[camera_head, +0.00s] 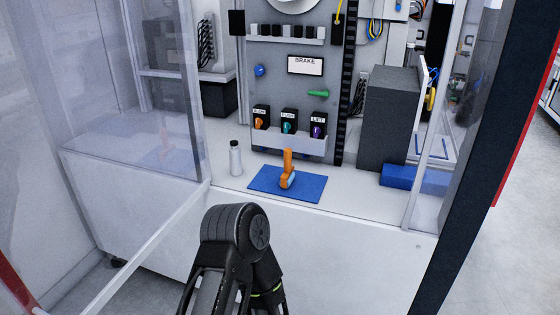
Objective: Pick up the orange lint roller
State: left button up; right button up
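The orange lint roller (287,168) is on a blue mat (312,190) on the white work surface, near its front edge. One orange part points up and away, and a paler orange part is at its lower end. I cannot tell how it rests on the mat. A black arm part of mine (236,232) rises from the bottom of the head view, in front of the bench and apart from the roller. Neither gripper's fingers can be seen.
A grey box (386,115) and a blue block (415,178) are on the right. A shelf of small labelled boxes (289,140) is behind. Clear panels (175,80) flank the opening on both sides.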

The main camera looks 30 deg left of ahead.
aim_at(288, 176)
jog(key=u, duration=1)
